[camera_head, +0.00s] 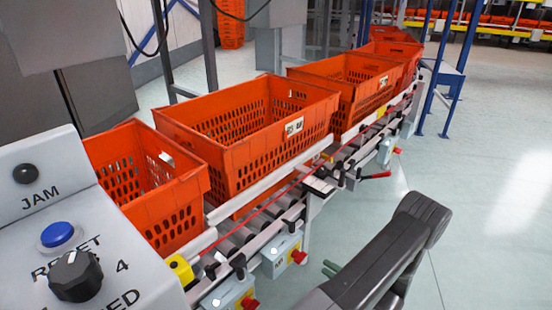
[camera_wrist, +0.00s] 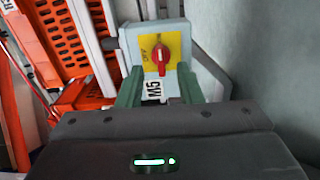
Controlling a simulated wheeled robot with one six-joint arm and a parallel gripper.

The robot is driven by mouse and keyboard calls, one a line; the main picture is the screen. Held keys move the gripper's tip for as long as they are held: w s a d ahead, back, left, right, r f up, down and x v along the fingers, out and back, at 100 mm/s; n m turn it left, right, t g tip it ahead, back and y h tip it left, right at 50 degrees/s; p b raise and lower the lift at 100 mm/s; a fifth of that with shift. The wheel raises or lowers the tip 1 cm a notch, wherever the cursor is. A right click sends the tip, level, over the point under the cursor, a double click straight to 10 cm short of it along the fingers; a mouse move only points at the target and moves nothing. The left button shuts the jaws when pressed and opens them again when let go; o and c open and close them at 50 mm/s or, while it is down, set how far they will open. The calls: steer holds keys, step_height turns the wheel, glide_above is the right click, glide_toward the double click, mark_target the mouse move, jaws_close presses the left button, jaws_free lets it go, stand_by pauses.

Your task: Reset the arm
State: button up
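My arm reaches in from the lower right in the head view. A small green part of my gripper (camera_head: 331,268) shows beside the arm, and the rest is hidden. In the wrist view, the two green fingers of my gripper (camera_wrist: 160,84) are spread apart. A grey switch box (camera_wrist: 126,42) with a yellow plate and a red rotary knob (camera_wrist: 160,55) lies just beyond the fingertips. A label reading M5 shows between the fingers. I cannot tell whether the fingers touch the box. Nothing is visibly held.
Orange totes (camera_head: 240,105) stand in a row on a roller conveyor (camera_head: 262,222). Grey boxes with red knobs (camera_head: 298,257) line its near side. A control panel (camera_head: 100,235) with a blue button is at the lower left. Open floor (camera_head: 490,190) lies to the right.

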mark_target(306, 254)
steer(key=b+x, duration=0.2)
steer(key=x, duration=0.8)
steer(key=shift+w, duration=0.15)
